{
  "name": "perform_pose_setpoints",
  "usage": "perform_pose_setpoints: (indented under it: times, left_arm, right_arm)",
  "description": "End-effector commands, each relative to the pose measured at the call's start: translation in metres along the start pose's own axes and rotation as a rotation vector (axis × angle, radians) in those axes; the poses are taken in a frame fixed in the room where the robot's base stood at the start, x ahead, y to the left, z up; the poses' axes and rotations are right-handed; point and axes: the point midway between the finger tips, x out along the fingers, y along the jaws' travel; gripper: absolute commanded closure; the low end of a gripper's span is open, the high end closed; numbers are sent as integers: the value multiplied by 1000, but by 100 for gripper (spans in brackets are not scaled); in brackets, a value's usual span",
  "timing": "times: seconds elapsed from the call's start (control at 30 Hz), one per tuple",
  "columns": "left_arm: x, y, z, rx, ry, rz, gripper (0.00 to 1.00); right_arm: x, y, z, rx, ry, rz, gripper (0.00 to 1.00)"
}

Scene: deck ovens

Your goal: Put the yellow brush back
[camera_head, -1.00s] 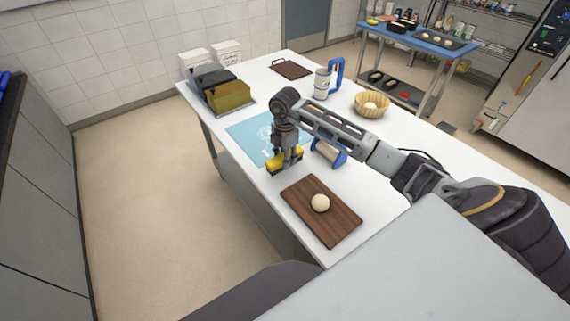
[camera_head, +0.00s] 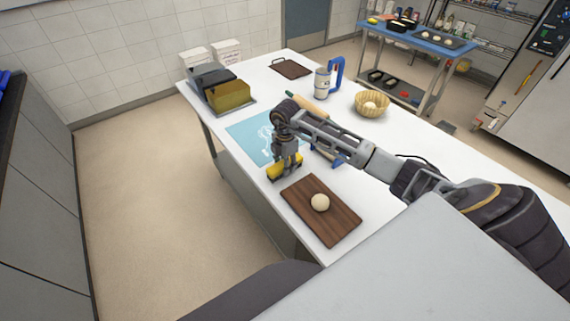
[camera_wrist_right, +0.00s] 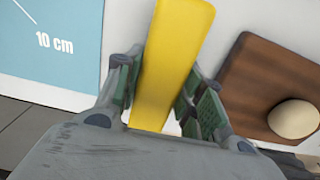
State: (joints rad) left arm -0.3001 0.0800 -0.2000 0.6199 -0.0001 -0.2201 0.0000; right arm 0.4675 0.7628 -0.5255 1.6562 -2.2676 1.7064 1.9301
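The yellow brush (camera_head: 277,173) is at the table's left edge, between the blue mat and the wooden board. My right gripper (camera_head: 286,163) points down over it, with the brush's two ends showing on either side. In the right wrist view the yellow brush (camera_wrist_right: 172,60) lies between the two green finger pads of my right gripper (camera_wrist_right: 163,95). The pads sit against its sides, so the gripper appears shut on it. The brush is at or just above the white table top; its underside is hidden. My left gripper is not in view.
A wooden board (camera_head: 335,226) with a dough ball (camera_head: 320,203) lies close in front. The blue mat (camera_head: 243,130) is behind the gripper.

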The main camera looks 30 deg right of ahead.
Motion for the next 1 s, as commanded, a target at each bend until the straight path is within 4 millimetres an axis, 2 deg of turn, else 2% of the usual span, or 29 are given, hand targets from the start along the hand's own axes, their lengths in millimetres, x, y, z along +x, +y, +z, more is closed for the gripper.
perform_pose_setpoints:
  times: [0.03,0.17,0.67,0.87,1.0]
  left_arm:
    - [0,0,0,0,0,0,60]
    - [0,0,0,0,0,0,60]
    - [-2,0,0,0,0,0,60]
    - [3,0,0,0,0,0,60]
    - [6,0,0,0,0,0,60]
  right_arm:
    - [0,0,0,0,0,0,57]
    - [0,0,0,0,0,0,40]
    - [-4,0,0,0,0,1,40]
    - [-22,1,0,0,0,3,40]
    - [-41,1,1,1,0,4,40]
